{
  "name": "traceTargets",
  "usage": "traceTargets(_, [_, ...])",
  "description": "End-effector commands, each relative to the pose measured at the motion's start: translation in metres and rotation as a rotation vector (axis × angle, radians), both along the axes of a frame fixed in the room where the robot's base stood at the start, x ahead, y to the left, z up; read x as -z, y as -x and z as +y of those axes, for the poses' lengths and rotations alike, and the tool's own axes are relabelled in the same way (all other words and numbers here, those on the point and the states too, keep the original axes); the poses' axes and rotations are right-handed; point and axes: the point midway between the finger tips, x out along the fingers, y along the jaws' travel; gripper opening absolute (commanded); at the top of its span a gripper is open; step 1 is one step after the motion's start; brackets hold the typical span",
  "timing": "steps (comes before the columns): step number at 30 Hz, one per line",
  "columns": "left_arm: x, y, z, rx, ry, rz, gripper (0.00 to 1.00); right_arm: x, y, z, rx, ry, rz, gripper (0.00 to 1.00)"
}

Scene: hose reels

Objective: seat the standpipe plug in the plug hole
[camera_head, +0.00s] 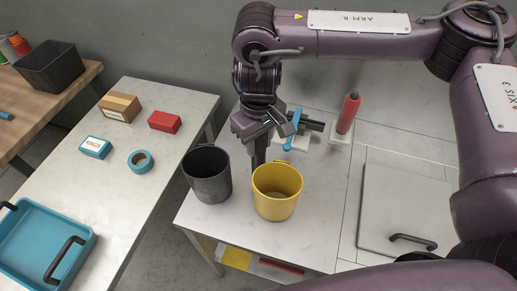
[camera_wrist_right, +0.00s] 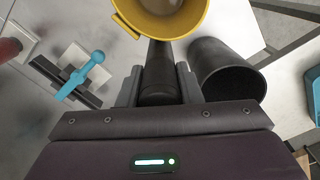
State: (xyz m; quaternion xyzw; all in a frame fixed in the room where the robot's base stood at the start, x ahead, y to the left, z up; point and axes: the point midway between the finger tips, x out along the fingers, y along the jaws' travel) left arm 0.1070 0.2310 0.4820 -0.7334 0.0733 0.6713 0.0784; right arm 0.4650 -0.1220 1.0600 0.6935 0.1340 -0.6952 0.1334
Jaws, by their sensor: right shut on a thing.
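My right gripper (camera_head: 262,132) points down over the white worktop, just behind the yellow mug. It is shut on a dark upright cylinder (camera_wrist_right: 159,72), which looks like the standpipe plug. In the wrist view the cylinder sits between the two grey fingers, and its far end reaches toward the yellow mug's rim. In the head view a thin dark part of it (camera_head: 258,152) shows below the fingers. I cannot tell whether its lower end touches anything. I cannot make out the plug hole in either view. My left gripper is not in view.
A yellow mug (camera_head: 277,196) and a dark grey cup (camera_head: 208,178) stand close by. Behind are a teal-handled valve (camera_head: 296,122) and a red cylinder on a white base (camera_head: 348,112). A hatch with a black handle (camera_head: 411,239) is at right. A side table holds boxes and a teal tray (camera_head: 25,238).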

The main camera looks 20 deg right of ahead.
Motion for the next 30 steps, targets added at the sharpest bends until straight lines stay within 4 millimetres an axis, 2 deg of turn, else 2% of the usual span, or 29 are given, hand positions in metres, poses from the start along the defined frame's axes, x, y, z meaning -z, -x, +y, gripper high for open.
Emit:
traceTargets(5, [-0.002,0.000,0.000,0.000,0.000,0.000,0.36,0.025,0.001,0.000,0.002,-0.001,0.005,0.00])
traceTargets(8, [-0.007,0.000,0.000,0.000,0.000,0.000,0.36,0.029,0.003,0.002,0.001,-0.001,0.003,0.00])
traceTargets(20, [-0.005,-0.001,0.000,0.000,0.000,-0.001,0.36,0.036,0.004,0.002,0.000,0.000,0.001,0.00])
traceTargets(21, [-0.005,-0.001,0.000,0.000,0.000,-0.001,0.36,0.036,0.004,0.002,0.000,0.001,0.002,0.34])
traceTargets(26, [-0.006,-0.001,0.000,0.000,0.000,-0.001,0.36,0.036,0.004,0.002,0.000,0.001,0.002,0.54])
traceTargets(30, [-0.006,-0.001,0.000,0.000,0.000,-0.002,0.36,0.035,0.004,0.002,0.000,0.001,0.002,0.54])
